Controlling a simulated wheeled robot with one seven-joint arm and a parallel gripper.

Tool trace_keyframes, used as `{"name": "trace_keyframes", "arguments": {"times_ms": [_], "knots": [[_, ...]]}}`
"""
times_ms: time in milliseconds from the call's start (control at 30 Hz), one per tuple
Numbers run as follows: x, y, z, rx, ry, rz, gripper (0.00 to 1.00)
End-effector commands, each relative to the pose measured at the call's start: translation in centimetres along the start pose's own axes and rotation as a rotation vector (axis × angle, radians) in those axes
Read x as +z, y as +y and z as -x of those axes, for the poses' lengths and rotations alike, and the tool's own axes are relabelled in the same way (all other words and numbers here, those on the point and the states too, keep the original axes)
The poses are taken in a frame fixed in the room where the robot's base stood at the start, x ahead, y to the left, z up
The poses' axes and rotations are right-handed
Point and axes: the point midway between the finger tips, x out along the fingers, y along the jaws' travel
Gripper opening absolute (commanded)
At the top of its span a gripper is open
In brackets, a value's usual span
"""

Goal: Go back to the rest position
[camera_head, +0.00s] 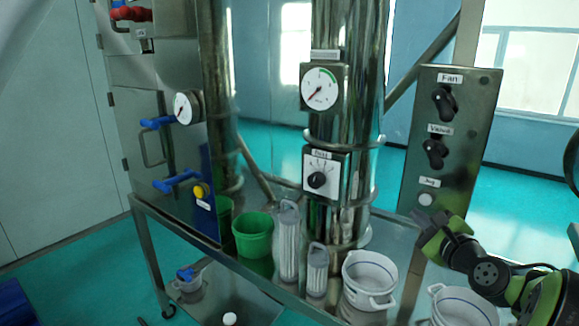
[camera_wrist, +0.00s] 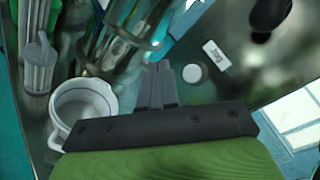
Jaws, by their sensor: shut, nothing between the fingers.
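My gripper (camera_head: 428,222) is in the right part of the head view, in front of the lower part of the metal control panel (camera_head: 408,185). Its fingers are together and empty. In the wrist view my gripper (camera_wrist: 158,72) points toward the panel, and the white round button (camera_wrist: 192,73) with the "Jog" label (camera_wrist: 215,54) is just right of the fingertips. In the head view the button (camera_head: 425,199) is just above the fingertips. I cannot tell whether the fingertips touch the panel.
A metal bench carries a green bucket (camera_head: 253,235), two grey ribbed cylinders (camera_head: 288,245) and a white pot (camera_head: 370,270). Another white pot (camera_head: 462,306) stands below my arm. A steel column with a gauge (camera_head: 320,88) and a dial box (camera_head: 322,174) rises left of the panel.

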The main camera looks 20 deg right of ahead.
Motion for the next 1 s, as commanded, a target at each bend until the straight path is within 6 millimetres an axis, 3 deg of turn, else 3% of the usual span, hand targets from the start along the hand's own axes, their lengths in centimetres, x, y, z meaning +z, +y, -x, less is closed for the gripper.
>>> {"name": "trace_keyframes", "arguments": {"times_ms": [67,133,233,333,433,500,600,700,800,1000], "knots": [[0.8,0.7,-0.2,0.025,-0.001,0.037,0.00],[3.1,3.0,-0.7,0.107,-0.005,0.161,0.00],[8.5,9.1,-0.2,0.315,-0.030,0.515,0.00],[13.1,15.7,3.7,0.551,-0.096,0.967,0.00],[15.6,20.4,10.1,0.753,-0.209,1.397,0.00],[15.9,22.6,15.2,0.869,-0.311,1.655,0.00],[14.9,24.2,21.4,0.993,-0.465,1.919,0.00],[13.6,24.9,25.1,1.062,-0.584,2.059,0.00],[12.9,25.1,26.6,1.092,-0.637,2.108,0.00],[12.8,25.1,26.6,1.095,-0.640,2.112,0.00]]}}
